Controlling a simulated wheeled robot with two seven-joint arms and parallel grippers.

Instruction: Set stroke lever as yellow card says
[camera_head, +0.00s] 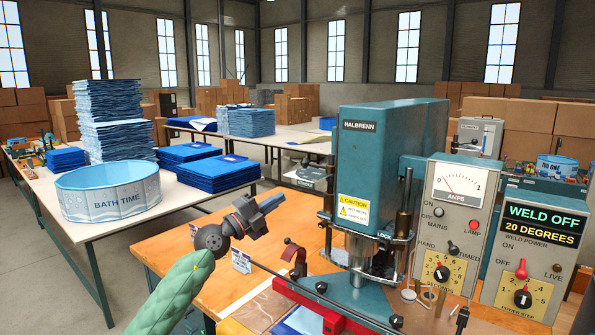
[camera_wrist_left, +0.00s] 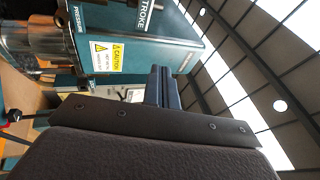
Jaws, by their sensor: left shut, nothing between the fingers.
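My left gripper (camera_head: 272,204), dark grey on a green arm, is shut and empty in the air, left of the teal HALBRENN press (camera_head: 376,150). In the left wrist view its closed fingers (camera_wrist_left: 165,88) point at the press, seen tilted, with a STROKE label (camera_wrist_left: 150,16) near the top edge. I cannot pick out the stroke lever for certain; a thin black rod with round knobs (camera_head: 321,287) crosses in front of the press. A yellow-and-white caution label (camera_head: 354,208) is on the press; I see no separate yellow card clearly. My right gripper is not in view.
A red bar (camera_head: 320,305) lies at the front of the wooden bench (camera_head: 180,246). A small white card (camera_head: 241,261) stands below my gripper. Control boxes (camera_head: 458,225) reading WELD OFF stand at right. A BATH TIME tub (camera_head: 108,192) and blue stacks fill the left table.

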